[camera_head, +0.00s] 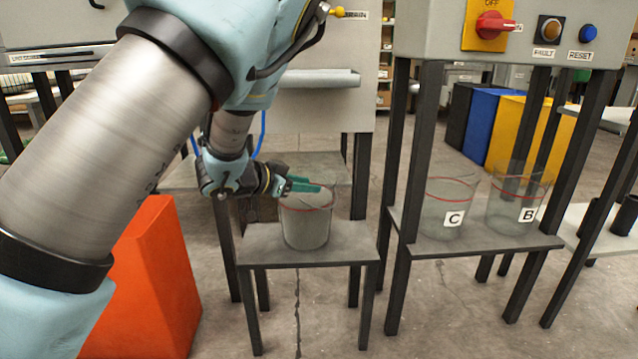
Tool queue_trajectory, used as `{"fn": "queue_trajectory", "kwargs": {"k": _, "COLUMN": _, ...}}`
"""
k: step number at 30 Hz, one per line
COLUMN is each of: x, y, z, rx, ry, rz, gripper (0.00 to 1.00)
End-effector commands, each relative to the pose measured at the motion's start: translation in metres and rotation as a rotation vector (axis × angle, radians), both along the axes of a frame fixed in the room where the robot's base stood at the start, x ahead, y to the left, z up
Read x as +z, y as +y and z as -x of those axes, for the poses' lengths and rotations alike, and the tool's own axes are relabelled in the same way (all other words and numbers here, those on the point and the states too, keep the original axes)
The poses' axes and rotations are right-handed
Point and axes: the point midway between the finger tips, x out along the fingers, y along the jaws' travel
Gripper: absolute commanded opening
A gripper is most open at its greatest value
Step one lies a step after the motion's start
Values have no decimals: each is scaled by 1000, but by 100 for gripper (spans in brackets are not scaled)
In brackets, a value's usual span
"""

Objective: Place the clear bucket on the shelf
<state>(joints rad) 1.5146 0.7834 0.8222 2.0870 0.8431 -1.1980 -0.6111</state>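A clear bucket (305,228) with a red line near its rim stands upright on a small grey stand (345,253) in the middle of the view. My gripper (304,186), with teal fingers, reaches in from the left at the bucket's rim. The fingers overlap the rim, and I cannot tell whether they grip its wall. Two more clear buckets stand on a grey shelf (478,247) to the right: bucket C (436,217) and bucket B (510,221). No label shows on the bucket at my gripper.
Dark posts (411,170) rise beside the shelf and carry a grey control box (425,30) above it. A grey machine with a spout (318,78) stands behind the stand. An orange block (150,290) is at lower left. Black, blue and yellow bins (500,130) stand behind.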

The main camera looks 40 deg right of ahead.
Motion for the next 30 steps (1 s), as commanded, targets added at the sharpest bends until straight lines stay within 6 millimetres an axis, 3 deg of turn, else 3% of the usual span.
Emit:
{"fn": "queue_trajectory", "kwargs": {"k": 3, "x": 11, "y": 21, "z": 0, "rx": 3, "ry": 3, "rz": 1, "gripper": 38}}
{"fn": "queue_trajectory", "kwargs": {"k": 9, "x": 19, "y": 41, "z": 1, "rx": 2, "ry": 1, "rz": 0, "gripper": 38}}
{"fn": "queue_trajectory", "kwargs": {"k": 20, "x": 19, "y": 47, "z": -3, "rx": 16, "ry": -2, "rz": -2, "gripper": 38}}
{"fn": "queue_trajectory", "kwargs": {"k": 23, "x": 20, "y": 64, "z": -30, "rx": 109, "ry": -4, "rz": -11, "gripper": 38}}
{"fn": "queue_trajectory", "kwargs": {"k": 26, "x": 18, "y": 103, "z": -77, "rx": 294, "ry": -4, "rz": -45, "gripper": 38}}
{"fn": "queue_trajectory", "kwargs": {"k": 30, "x": 11, "y": 193, "z": -140, "rx": 618, "ry": 34, "rz": -142, "gripper": 38}}
